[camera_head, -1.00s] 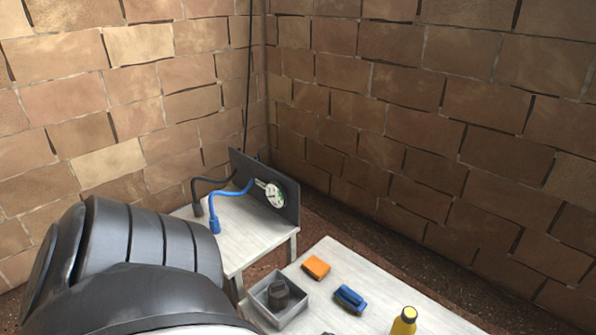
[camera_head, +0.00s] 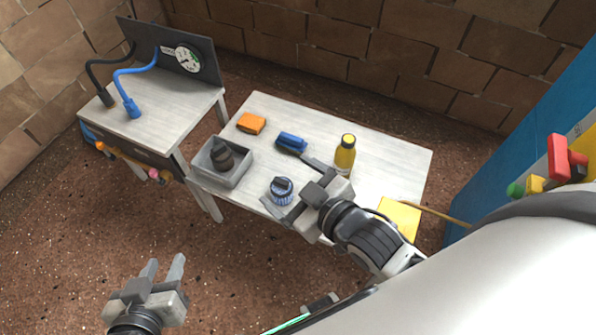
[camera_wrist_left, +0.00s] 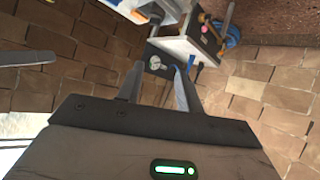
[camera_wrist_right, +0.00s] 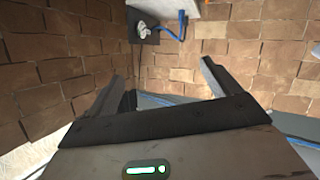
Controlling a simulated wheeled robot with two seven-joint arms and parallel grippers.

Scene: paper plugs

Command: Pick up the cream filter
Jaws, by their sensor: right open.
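I see no plainly cream filter. A round ribbed blue-and-white piece with a dark top (camera_head: 282,189) stands on the white table (camera_head: 408,160); I cannot tell if it is the filter. My right gripper (camera_head: 288,182) is open, its fingers on either side of this piece in the head view; its height above the table is unclear. The right wrist view shows nothing held between the fingers (camera_wrist_right: 167,72). A dark capped piece (camera_head: 222,155) stands in the grey tray (camera_head: 241,176). My left gripper (camera_head: 163,263) is open and empty, low at the left, away from the table.
A side table (camera_head: 150,125) with hoses and a gauge board (camera_head: 207,50) stands at the left. Floor is clear in front.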

